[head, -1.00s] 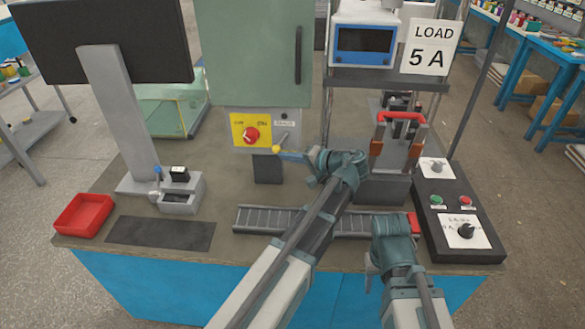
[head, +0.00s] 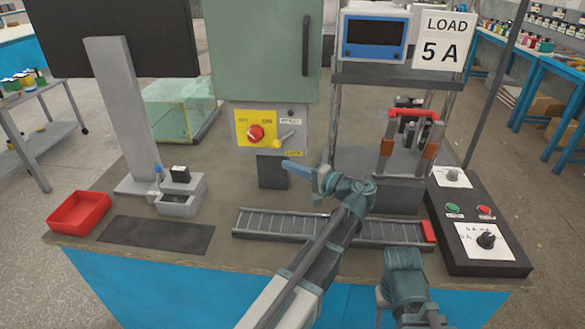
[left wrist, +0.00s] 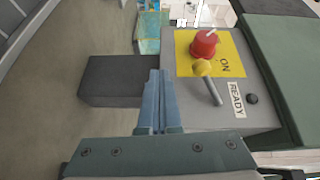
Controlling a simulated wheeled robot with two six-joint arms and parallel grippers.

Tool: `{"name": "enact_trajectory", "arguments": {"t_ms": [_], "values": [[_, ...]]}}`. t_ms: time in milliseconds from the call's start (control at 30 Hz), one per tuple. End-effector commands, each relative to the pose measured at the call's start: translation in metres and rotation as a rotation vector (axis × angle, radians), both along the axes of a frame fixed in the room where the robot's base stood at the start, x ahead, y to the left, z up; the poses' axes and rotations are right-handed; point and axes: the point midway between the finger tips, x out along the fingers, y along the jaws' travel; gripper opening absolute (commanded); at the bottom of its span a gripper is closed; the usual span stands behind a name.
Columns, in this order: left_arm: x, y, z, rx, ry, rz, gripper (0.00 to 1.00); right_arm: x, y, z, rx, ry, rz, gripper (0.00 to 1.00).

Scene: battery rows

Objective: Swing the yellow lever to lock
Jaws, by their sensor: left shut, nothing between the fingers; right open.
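The lever has a yellow knob (head: 277,147) on a grey rod, on the front panel of the green cabinet. The rod slants down and left from its pivot, toward the red rotary knob (head: 256,133). In the left wrist view the lever's yellow knob (left wrist: 203,67) is just right of and beyond my fingertips. My left gripper (head: 286,164) is shut and empty, a little below the lever knob in the head view and apart from it. It also shows in the left wrist view (left wrist: 156,72). Of my right arm only the wrist shows, low in the head view; its fingers are hidden.
A dark block (head: 272,172) stands under the panel. A grey rail (head: 360,230) lies in front, with a red-handled fixture (head: 410,140) and a black control box (head: 478,225) to the right. A red tray (head: 79,212) and dark mat (head: 155,233) are at left.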

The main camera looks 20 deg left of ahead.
Motion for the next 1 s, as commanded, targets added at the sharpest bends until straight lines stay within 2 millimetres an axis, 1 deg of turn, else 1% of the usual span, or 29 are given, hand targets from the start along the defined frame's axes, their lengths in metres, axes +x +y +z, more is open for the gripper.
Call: {"name": "enact_trajectory", "arguments": {"t_ms": [33, 100, 300, 400, 500, 700, 1000], "values": [[-0.001, -0.008, -0.004, 0.000, 0.000, -0.003, 0.00, 0.000, 0.000, -0.005, 0.000, 0.000, 0.000, 0.50], [-0.006, -0.026, 0.000, 0.000, 0.000, -0.005, 0.00, 0.000, 0.000, 0.000, 0.000, 0.000, 0.000, 0.50], [-0.014, -0.065, 0.003, 0.000, 0.000, -0.003, 0.00, 0.000, 0.000, 0.003, 0.000, 0.000, 0.000, 0.50], [-0.018, -0.079, 0.003, 0.000, 0.000, -0.002, 0.00, 0.000, 0.000, 0.003, 0.000, 0.000, 0.000, 0.50], [-0.021, -0.089, 0.004, 0.000, 0.000, -0.001, 0.00, 0.000, 0.000, 0.004, 0.000, 0.000, 0.000, 0.50], [-0.023, -0.097, 0.004, 0.000, 0.000, 0.000, 0.00, 0.000, 0.000, 0.004, 0.000, 0.000, 0.000, 0.50], [-0.023, -0.097, 0.004, 0.000, 0.000, 0.000, 0.00, 0.000, 0.000, 0.004, 0.000, 0.000, 0.000, 0.50]]}}
